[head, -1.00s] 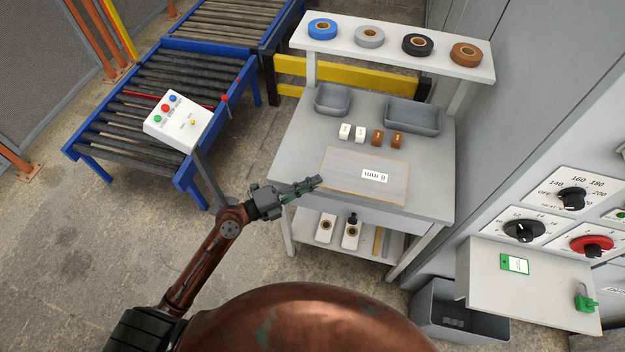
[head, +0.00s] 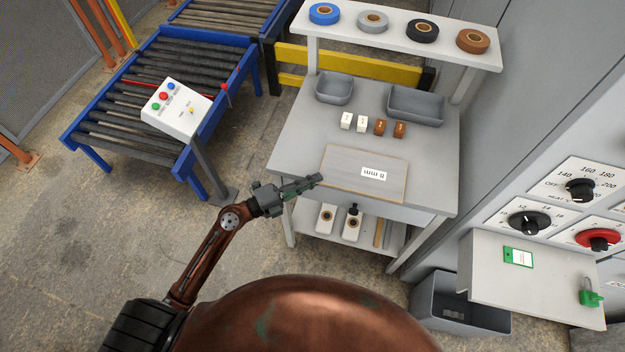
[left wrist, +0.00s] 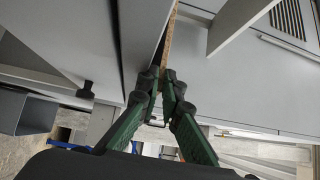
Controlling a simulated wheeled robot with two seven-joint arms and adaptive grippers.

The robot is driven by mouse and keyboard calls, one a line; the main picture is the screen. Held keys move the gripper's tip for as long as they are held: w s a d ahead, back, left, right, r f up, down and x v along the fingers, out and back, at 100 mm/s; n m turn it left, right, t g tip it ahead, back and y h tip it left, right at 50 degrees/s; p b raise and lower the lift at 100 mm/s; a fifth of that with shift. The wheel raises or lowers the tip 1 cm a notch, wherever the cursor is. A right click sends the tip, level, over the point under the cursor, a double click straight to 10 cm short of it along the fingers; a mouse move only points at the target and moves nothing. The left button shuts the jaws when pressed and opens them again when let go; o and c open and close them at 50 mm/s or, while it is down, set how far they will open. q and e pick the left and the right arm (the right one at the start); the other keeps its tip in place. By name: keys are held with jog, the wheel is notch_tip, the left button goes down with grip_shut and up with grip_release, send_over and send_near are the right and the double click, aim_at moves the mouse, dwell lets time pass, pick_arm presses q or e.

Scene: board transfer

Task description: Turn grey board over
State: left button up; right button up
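The grey board (head: 345,178) lies flat on the workbench top, at the front, with a white "8 mm" label that reads upside down in the head view. My left gripper (head: 317,179) is at the board's left front corner. In the left wrist view, the green fingers of my left gripper (left wrist: 161,77) are close together, with the board's thin brown edge (left wrist: 171,42) between their tips. They look shut on it; the exact contact is partly hidden. My right gripper is in neither view.
The workbench (head: 290,150) carries two grey trays and white and brown blocks behind the board. A raised shelf (head: 400,37) holds tape rolls. A roller conveyor (head: 130,120) with a button box stands left. A control panel and grey bin (head: 440,300) are at right.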

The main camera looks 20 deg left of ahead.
pick_arm(q)
jog(key=o, duration=0.5)
jog(key=shift+s+f, duration=0.15)
jog(key=shift+f, duration=0.55)
jog(key=shift+c, duration=0.2)
jog(key=shift+o, duration=0.6)
jog(key=shift+r, duration=0.1)
jog(key=shift+a+r, duration=0.1)
jog(key=shift+r, duration=0.15)
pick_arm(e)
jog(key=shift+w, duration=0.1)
pick_arm(q)
jog(key=g+y+p, duration=0.2)
jog(key=y+p, duration=0.1)
jog(key=p, duration=0.7)
jog(key=r+g+y+p, duration=0.1)
jog(key=g+y+p, duration=0.2)
jog(key=p, duration=0.8)
jog(key=g+y+p, duration=0.3)
jog(key=p, duration=0.8)
jog(key=shift+s+a+r, duration=0.25)
jog(key=shift+a, duration=0.15)
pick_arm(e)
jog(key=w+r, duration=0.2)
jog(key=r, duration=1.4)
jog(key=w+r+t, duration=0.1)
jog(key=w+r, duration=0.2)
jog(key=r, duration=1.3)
